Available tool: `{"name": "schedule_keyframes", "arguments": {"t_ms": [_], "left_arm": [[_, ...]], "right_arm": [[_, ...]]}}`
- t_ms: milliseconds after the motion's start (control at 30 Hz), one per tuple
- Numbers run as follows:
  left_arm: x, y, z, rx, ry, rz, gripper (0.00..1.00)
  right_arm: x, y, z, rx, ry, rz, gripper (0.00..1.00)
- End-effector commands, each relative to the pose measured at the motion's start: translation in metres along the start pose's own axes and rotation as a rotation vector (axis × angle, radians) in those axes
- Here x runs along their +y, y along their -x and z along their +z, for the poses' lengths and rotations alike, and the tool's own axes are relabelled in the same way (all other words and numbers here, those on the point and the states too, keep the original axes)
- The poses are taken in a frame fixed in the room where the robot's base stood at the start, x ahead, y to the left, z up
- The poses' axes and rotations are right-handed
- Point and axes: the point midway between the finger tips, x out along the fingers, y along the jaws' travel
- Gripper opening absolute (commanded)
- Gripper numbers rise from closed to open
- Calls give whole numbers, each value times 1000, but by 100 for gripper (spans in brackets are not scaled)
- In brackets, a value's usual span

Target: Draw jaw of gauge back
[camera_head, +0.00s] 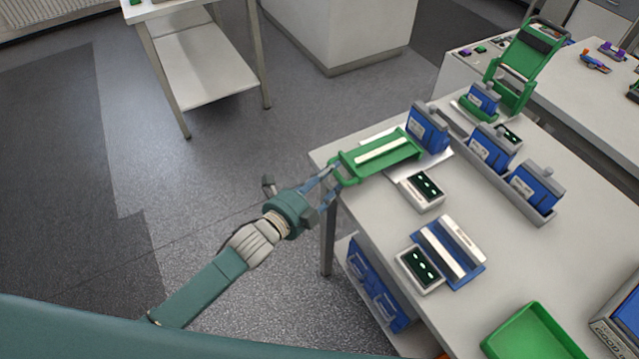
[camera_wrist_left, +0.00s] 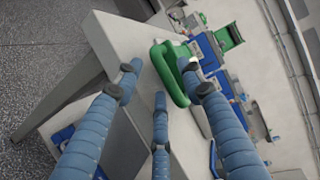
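The gauge (camera_head: 380,156) lies at the far left corner of the table, with a green sliding jaw, a pale strip along it and a loop handle (camera_head: 341,172) at its left end. A blue battery block (camera_head: 427,128) stands at the jaw's right end; I cannot tell whether they touch. My left gripper (camera_head: 331,184) is at the handle, just off the table edge. In the left wrist view its blue fingers are spread, with the green handle (camera_wrist_left: 167,72) between the left and right fingertips. Firm contact is not clear. My right gripper is not in view.
Small display boxes (camera_head: 422,190) and a blue-and-white device (camera_head: 448,252) sit nearer on the table. A grey rack (camera_head: 543,216) with blue blocks stands to the right. A green tray (camera_head: 535,335) is at the near edge. Open floor (camera_head: 200,215) lies left of the table.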

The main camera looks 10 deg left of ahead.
Motion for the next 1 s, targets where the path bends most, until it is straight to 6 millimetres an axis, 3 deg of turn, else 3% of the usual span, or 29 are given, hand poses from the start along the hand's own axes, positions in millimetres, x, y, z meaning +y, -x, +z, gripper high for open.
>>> {"name": "schedule_keyframes", "arguments": {"t_ms": [533,700,1000], "left_arm": [[2,102,1,-2,0,4,39],[1,117,2,-2,0,2,39],[1,119,2,-2,0,1,39]], "right_arm": [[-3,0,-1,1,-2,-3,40],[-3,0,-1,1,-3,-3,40],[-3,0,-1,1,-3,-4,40]]}}
